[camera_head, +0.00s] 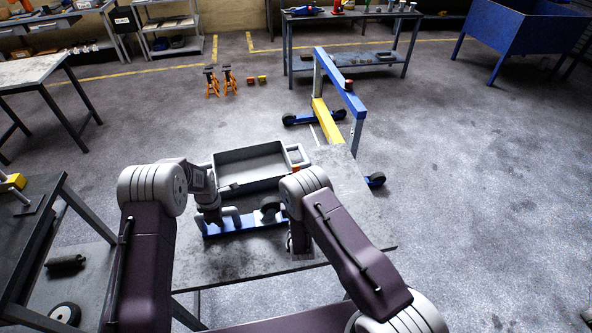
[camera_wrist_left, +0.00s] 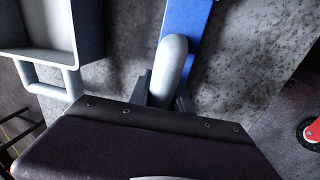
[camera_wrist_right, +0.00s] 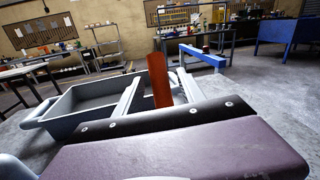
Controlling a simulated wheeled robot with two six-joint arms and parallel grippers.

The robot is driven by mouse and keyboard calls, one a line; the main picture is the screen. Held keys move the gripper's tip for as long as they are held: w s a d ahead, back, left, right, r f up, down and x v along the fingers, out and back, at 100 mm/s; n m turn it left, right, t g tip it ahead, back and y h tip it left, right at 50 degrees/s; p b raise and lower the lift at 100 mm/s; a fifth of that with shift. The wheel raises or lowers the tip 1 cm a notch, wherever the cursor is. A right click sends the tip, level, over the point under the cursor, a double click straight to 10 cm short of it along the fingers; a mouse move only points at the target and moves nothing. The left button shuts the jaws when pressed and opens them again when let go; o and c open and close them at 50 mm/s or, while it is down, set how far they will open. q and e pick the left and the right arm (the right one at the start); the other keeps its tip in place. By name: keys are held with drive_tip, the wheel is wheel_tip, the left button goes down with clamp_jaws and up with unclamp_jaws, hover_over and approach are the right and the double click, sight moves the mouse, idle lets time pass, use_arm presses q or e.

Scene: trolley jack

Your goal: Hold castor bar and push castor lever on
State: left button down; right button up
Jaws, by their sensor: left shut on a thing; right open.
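The castor bar (camera_head: 252,222) is a blue bar lying on the grey table, with a rounded grey handle (camera_wrist_left: 172,62) at its left end. My left gripper (camera_wrist_left: 162,88) is shut on that handle, one finger on each side. A dark castor wheel (camera_head: 269,207) sits at the bar's right part. The castor lever (camera_wrist_right: 158,80) is an orange-red strip, standing upright in the right wrist view. My right gripper (camera_wrist_right: 158,92) is open, with the lever showing between its fingers; I cannot tell whether they touch. My right arm hides much of this end in the head view.
A grey tray (camera_head: 228,185) stands on the table (camera_head: 350,225) just behind the bar. A blue and yellow hoist frame (camera_head: 340,85) stands beyond the table. A side bench (camera_head: 30,230) is at the left. The table's right part is clear.

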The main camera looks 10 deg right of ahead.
drive_tip(key=w, duration=0.5)
drive_tip(key=shift+d, duration=0.35)
clamp_jaws()
idle(1.0)
